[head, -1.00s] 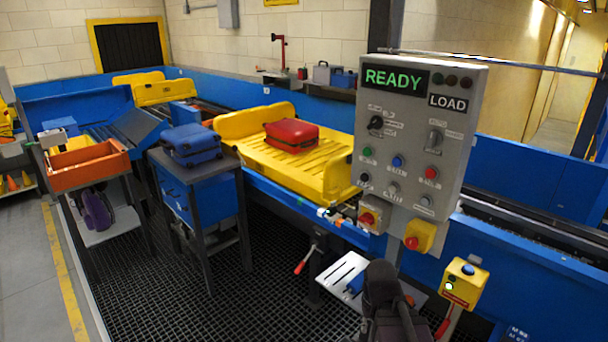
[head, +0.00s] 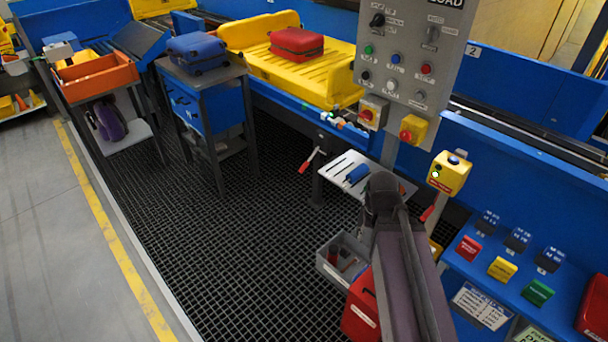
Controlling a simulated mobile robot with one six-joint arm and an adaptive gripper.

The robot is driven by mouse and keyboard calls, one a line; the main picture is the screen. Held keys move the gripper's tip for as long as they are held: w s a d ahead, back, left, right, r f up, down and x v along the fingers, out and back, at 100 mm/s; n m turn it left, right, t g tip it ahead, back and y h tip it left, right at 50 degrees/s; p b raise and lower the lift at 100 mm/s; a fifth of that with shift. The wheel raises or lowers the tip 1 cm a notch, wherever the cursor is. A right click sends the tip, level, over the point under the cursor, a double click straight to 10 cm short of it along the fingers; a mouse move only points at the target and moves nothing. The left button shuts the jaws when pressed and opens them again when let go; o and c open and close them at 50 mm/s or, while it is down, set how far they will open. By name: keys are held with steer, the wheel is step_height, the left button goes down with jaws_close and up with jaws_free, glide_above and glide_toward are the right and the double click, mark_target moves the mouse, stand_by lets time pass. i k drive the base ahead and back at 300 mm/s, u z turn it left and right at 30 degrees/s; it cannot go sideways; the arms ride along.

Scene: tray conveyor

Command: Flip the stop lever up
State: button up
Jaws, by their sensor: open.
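A lever with a red grip (head: 308,160) sticks out below the conveyor edge, left of the small white slotted shelf. Its grip slants down to the left. I cannot tell for sure that this is the stop lever. Another red handle (head: 427,212) shows just right of my arm, partly hidden. My arm rises from the bottom right to a dark joint in front of the shelf. My gripper does not show.
The grey control panel (head: 410,75) stands above the shelf (head: 338,168), which bears a blue item. A yellow tray (head: 262,66) holds a red suitcase (head: 296,43). A grey bin (head: 330,262) and a red box (head: 358,318) sit beside my arm. The grating (head: 240,240) at left is clear.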

mark_target(319, 146)
steer(key=z, duration=0.55)
steer(key=k, duration=0.2)
steer(key=u, duration=2.75)
steer(key=i, duration=2.1)
